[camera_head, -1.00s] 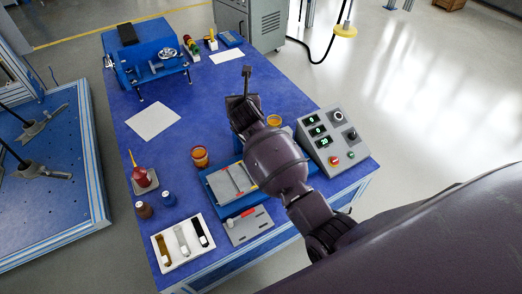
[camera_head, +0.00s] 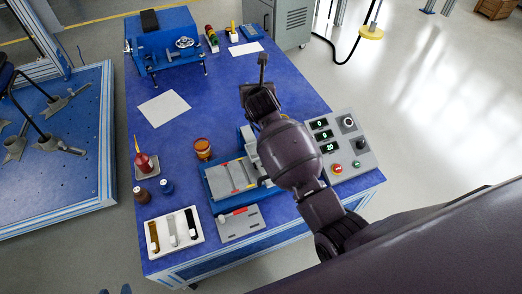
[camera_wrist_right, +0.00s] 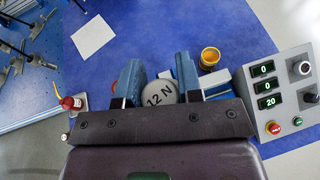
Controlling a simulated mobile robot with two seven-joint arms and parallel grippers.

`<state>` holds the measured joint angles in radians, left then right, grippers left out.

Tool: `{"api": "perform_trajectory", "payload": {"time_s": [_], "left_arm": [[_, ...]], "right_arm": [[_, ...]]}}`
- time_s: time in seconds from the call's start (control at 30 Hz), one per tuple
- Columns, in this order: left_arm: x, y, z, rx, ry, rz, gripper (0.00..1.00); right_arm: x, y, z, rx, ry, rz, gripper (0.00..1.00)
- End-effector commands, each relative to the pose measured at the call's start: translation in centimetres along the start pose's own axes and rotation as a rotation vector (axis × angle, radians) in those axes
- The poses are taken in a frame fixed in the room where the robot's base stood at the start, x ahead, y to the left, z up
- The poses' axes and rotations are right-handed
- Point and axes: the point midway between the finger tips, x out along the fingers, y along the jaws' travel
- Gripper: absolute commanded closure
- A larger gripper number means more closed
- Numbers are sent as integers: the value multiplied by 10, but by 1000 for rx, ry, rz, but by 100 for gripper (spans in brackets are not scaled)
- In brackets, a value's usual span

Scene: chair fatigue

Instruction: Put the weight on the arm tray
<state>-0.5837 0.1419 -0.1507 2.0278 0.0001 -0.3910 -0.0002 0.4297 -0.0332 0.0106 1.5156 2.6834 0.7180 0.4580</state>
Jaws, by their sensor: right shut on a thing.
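A grey round weight marked "12 N" (camera_wrist_right: 159,92) sits between the blue fingers of my right gripper (camera_wrist_right: 158,88) in the wrist view. The gripper is shut on it. In the head view my own right arm hides the weight and fingers, above the right part of the blue table (camera_head: 235,98). An open yellow-orange cup-like thing (camera_wrist_right: 209,58) stands just beyond the right finger. I cannot tell which part is the arm tray. Small blue tips at the bottom left edge of the head view may be my left gripper (camera_head: 115,291); its opening is unclear.
A control box (camera_head: 340,146) stands right of my arm. A blue fixture with a grey plate (camera_head: 234,177), an amber cup (camera_head: 203,150), a red bottle (camera_head: 146,164) and a white tray (camera_head: 187,247) are left of it. Bare table lies around the white sheet (camera_head: 164,108).

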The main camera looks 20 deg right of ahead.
Motion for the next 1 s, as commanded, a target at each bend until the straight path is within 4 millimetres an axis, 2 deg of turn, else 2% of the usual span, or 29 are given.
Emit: {"api": "perform_trajectory", "payload": {"time_s": [0.03, 0.13, 0.27, 0.9, 1.0], "left_arm": [[0, 0, 0, 0, -1, 0, 57], [0, 0, 2, 0, -4, 0, 57], [1, 0, 5, 0, -6, 0, 57], [17, 4, 21, 11, -23, 11, 57], [21, 6, 22, 12, -22, 14, 57]], "right_arm": [[-1, 1, 5, 1, -9, 5, 100], [-2, 1, 6, -1, -9, 9, 100], [1, 2, -1, -6, -6, 21, 100], [43, 2, -106, -9, 0, 24, 100], [49, 2, -117, -8, -2, 23, 100]]}}
